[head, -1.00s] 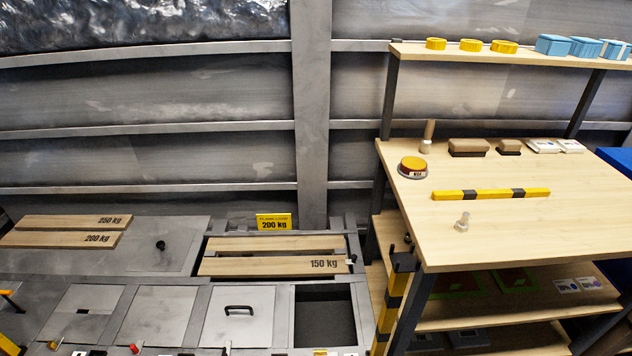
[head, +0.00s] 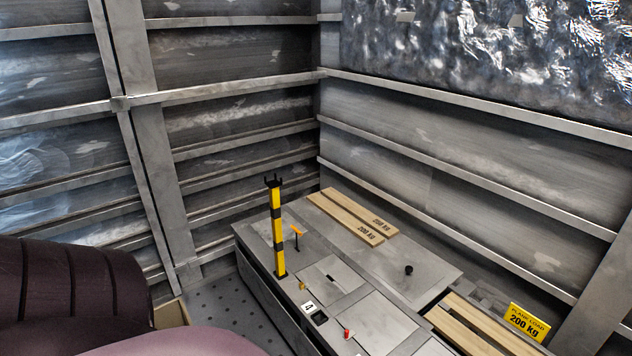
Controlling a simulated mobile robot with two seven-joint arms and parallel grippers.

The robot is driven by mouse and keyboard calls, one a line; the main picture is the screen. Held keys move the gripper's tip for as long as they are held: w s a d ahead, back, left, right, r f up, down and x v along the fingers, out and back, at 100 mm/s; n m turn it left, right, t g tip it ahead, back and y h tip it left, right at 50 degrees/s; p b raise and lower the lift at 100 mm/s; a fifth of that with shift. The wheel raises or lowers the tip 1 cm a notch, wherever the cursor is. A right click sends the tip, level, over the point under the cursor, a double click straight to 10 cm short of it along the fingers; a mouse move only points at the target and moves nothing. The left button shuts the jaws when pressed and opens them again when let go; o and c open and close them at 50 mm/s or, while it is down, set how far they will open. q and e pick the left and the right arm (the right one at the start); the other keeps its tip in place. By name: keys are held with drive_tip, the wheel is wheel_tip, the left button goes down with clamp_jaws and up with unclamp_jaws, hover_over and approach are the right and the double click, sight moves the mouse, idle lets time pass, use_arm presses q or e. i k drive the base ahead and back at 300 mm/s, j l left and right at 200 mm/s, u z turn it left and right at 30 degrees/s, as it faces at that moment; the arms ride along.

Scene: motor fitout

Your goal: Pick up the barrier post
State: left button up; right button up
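A yellow and black striped barrier post (head: 279,235) stands upright on the near left end of the grey bench. A dark forked bracket tops it, and its foot meets the bench top. Neither of my grippers is in the head view, so nothing is seen touching the post.
The grey bench (head: 340,240) carries wooden planks (head: 353,217), a small orange-topped handle (head: 297,235), a black knob (head: 408,270) and a yellow 200 kg sign (head: 525,322). Ribbed grey walls stand behind. A dotted floor strip (head: 228,305) shows left of the bench.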

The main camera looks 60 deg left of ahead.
sight(275, 199)
drive_tip(key=u, duration=1.95)
